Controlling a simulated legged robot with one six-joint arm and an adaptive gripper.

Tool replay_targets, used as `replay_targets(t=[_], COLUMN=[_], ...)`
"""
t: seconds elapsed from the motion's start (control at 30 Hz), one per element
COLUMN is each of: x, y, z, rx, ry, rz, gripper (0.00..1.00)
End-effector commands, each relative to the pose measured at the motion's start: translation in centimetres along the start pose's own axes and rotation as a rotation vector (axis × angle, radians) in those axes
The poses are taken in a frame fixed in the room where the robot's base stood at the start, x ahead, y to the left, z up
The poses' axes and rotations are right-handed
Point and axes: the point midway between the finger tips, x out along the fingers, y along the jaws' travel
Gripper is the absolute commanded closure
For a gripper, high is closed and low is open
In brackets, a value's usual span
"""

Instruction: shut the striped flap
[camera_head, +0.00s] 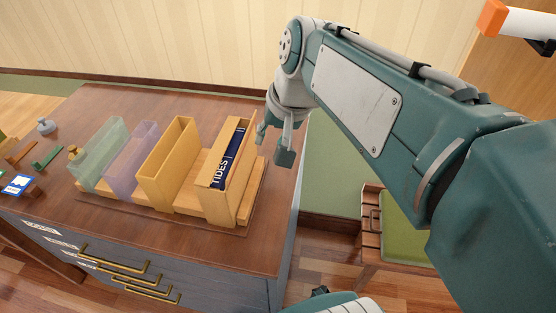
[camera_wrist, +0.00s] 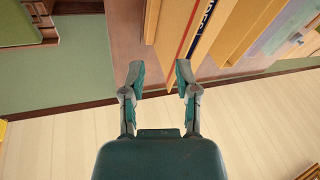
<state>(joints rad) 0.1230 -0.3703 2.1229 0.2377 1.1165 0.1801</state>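I cannot make out a striped flap in either view. My gripper (camera_head: 273,143) is open and empty beside the right end of the box row, close to the box holding a dark blue book. Its two fingers stand apart in the wrist view (camera_wrist: 160,70), with the box's pale wooden side just beyond the fingertips. The dark blue book (camera_head: 231,150) stands upright in the rightmost wooden box (camera_head: 216,205) and reads "TIDES". Whether the fingers touch the box, I cannot tell.
A wooden box (camera_head: 165,165), a clear purple box (camera_head: 130,165) and a clear green box (camera_head: 98,160) stand leftward on the brown desk (camera_head: 200,250). Small items lie at the desk's left. A green-cushioned seat (camera_head: 405,225) stands right of the desk, below my arm.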

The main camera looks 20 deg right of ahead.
Motion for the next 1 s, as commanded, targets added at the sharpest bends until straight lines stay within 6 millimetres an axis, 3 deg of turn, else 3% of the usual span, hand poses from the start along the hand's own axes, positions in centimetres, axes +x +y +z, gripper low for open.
replay_targets(t=[0.6,1.0], x=[1.3,1.9], y=[3.4,4.3], z=[7.4,8.9], rx=[-0.335,-0.420], ry=[0.176,0.217], rz=[0.110,0.138], gripper=[0.60,0.60])
